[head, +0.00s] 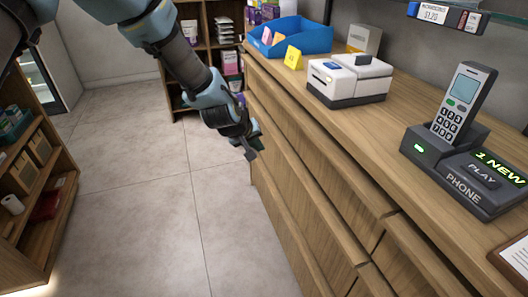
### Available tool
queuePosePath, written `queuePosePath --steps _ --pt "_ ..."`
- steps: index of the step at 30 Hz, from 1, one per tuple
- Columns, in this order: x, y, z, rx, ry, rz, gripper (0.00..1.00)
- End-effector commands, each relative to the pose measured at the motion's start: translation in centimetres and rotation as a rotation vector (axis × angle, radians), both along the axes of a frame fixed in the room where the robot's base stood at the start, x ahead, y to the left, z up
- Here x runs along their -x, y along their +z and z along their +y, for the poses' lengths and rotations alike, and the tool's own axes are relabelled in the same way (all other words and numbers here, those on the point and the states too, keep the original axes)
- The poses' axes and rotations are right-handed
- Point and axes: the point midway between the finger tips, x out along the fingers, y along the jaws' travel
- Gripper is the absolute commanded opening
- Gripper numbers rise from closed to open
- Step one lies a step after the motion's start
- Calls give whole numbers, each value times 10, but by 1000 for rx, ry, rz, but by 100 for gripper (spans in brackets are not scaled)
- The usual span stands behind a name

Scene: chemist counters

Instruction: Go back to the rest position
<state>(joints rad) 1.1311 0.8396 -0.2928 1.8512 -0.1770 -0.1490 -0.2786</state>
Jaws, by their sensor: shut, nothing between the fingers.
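My gripper (251,150) hangs at the end of my arm in the upper middle of the head view, over the floor beside the drawer front of the wooden counter (345,135). It points downward and slightly right, and its fingers are shut and empty. The fingertips are small and dark at this distance. I cannot tell whether they touch the counter's front.
On the counter stand a phone on its dock (455,150), a white printer-like device (348,80) and a blue bin (290,37). Shelves stand at the left (40,195) and back (205,45). The tiled floor (140,190) between is clear.

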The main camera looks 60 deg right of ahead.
Motion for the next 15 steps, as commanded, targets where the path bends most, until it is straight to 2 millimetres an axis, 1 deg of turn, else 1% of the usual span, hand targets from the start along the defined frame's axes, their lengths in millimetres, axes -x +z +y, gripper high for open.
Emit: queuePosePath --steps 1,6,10,15 --pt "-1 8 5 2 2 -1 0" --pt "-1 26 19 1 2 -1 0" --pt "-1 32 25 0 2 0 0" --pt "-1 34 27 -1 2 1 0"
